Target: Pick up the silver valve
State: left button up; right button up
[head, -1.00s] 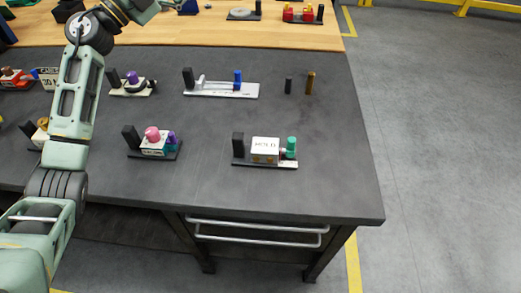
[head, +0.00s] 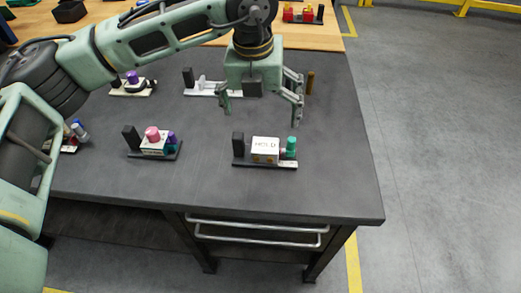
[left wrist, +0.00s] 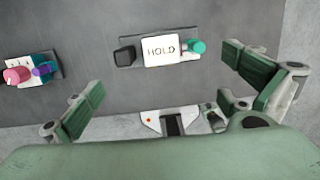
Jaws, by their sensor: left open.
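A silver valve (head: 203,84) lies along a pale base plate (head: 197,92) with a black upright block (head: 188,76) at its left end. My left gripper covers the plate's right part, and the blue knob there is hidden. My left gripper (head: 262,112) is open, fingers pointing down, over the table between this plate and the HOLD fixture. It appears empty. In the left wrist view, the open fingers (left wrist: 166,75) show with the HOLD fixture beyond them; I cannot make out the silver valve there. My right gripper is not in view.
The white HOLD block (head: 265,148) with a green knob (head: 291,146) stands near the front. A pink-knobbed fixture (head: 153,142) is left of it, a purple-knobbed one (head: 132,80) behind. A bronze cylinder (head: 310,82) stands beside my gripper. The table's front right (head: 340,180) is clear.

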pick_arm(q)
send_over(256, 143)
jog(key=s, duration=0.1)
jog(key=shift+y, duration=0.4)
notch_tip(256, 143, down, 7)
jog(key=shift+d+r, duration=0.15)
jog(key=shift+r, duration=0.05)
jog(key=shift+w+f, duration=0.2)
jog(key=shift+f, duration=1.2)
jog(key=shift+w+f, duration=0.15)
jog(key=shift+f, duration=1.25)
jog(key=shift+r, duration=0.1)
jog(key=c, duration=1.6)
notch_tip(256, 143, up, 9)
jog(key=shift+f, duration=4.15)
